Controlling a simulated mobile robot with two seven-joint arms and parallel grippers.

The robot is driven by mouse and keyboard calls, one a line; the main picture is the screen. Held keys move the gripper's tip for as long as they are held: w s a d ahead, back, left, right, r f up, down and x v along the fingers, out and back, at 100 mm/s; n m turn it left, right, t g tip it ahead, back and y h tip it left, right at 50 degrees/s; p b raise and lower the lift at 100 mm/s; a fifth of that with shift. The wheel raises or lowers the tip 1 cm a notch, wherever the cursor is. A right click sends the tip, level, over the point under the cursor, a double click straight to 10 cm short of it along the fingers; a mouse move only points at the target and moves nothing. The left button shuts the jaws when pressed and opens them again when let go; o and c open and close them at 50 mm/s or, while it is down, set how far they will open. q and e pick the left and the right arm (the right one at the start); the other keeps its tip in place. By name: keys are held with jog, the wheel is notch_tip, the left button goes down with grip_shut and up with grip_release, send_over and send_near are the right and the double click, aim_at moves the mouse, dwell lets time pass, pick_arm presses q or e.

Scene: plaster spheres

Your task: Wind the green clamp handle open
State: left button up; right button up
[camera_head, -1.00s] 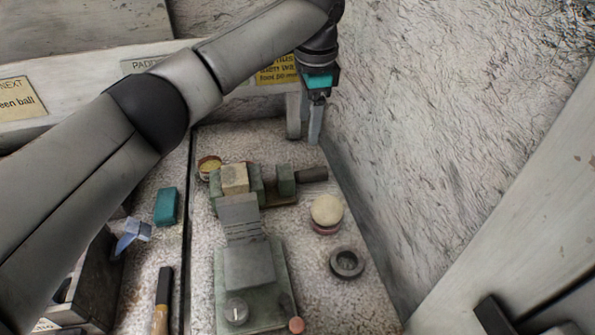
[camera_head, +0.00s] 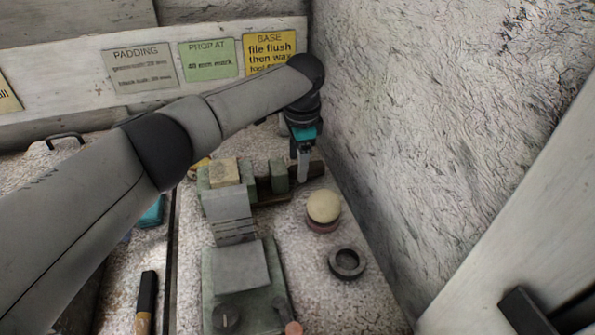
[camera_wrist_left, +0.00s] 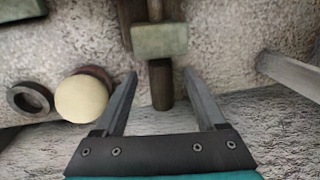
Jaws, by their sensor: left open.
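The green clamp (camera_head: 279,177) stands on the speckled bench with a tan block (camera_head: 224,172) at its left part. Its dark round handle (camera_head: 317,169) sticks out to the right, partly hidden by my left gripper (camera_head: 303,170). My left gripper points down at the handle. In the left wrist view the gripper (camera_wrist_left: 160,74) is open, and the handle (camera_wrist_left: 161,88) shows between its two fingers, below the green jaw block (camera_wrist_left: 160,40). I cannot tell whether the fingers are level with the handle; neither seems to touch it. My right gripper is not in view.
A cream ball (camera_head: 323,206) on a reddish base and a dark ring (camera_head: 347,262) lie right of a grey-green device (camera_head: 240,268). A rough wall (camera_head: 440,120) rises close on the right. Signs, including a yellow one (camera_head: 269,52), line the back ledge.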

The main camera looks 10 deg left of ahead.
pick_arm(q)
jog(key=shift+w+a+f, duration=0.1)
jog(key=shift+w+f, duration=0.05)
jog(key=shift+f, duration=1)
grip_shut()
